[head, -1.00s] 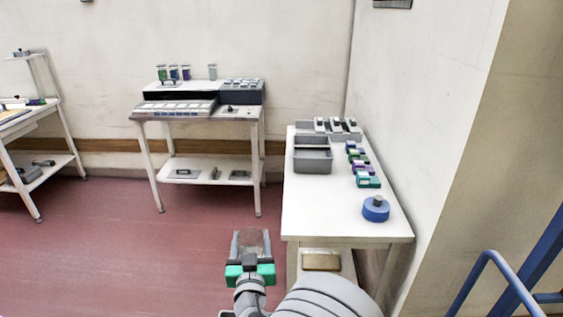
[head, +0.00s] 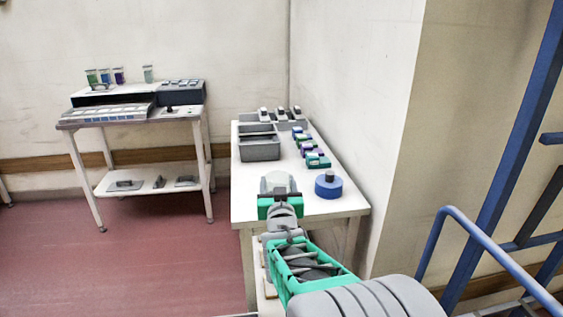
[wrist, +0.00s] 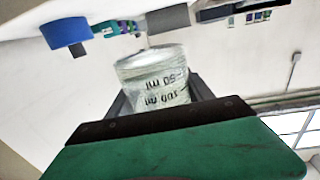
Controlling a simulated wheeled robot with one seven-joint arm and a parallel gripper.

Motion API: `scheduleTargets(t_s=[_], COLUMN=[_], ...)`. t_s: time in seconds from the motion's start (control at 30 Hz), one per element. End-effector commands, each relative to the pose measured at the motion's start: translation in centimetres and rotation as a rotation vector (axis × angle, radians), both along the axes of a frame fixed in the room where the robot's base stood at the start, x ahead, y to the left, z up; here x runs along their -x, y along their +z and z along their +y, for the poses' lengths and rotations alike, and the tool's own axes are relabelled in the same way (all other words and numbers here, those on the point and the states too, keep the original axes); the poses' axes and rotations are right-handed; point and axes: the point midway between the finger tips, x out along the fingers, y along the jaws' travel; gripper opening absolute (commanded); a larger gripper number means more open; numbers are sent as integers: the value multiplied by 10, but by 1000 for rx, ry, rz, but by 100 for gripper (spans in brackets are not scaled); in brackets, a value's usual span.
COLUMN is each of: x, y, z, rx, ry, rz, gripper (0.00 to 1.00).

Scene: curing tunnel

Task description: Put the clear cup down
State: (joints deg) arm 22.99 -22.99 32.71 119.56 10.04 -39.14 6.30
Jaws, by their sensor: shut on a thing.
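The clear cup (wrist: 155,75) is see-through with dark volume marks, and it sits between the fingers of my gripper in the wrist view. In the head view my gripper (head: 278,191) is green and grey and is shut on the cup (head: 277,180). It holds the cup over the near left part of the white table (head: 240,205). I cannot tell whether the cup touches the tabletop.
A blue round thing with a dark knob (head: 328,186) stands right of the cup. A grey bin (head: 259,148) lies behind it, with several small coloured blocks (head: 316,161) on its right. A wall borders the table's right side. A second table (head: 165,118) stands at the left.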

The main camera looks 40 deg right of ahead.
Motion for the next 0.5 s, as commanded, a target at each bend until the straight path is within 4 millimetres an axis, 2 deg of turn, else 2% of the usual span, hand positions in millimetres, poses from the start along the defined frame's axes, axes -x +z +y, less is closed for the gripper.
scheduleTargets(t_s=[0.03,0.1,0.2,0.3,0.37,0.5], x=[10,20,31,37,36,16], y=[6,22,41,51,53,43], z=[-19,-33,-45,-51,-53,-60], rx=[2,4,4,2,-1,-5], ry=[-13,-7,0,5,8,12], rz=[-8,-5,-2,1,3,8], gripper=[10,10,10,10,10,10])
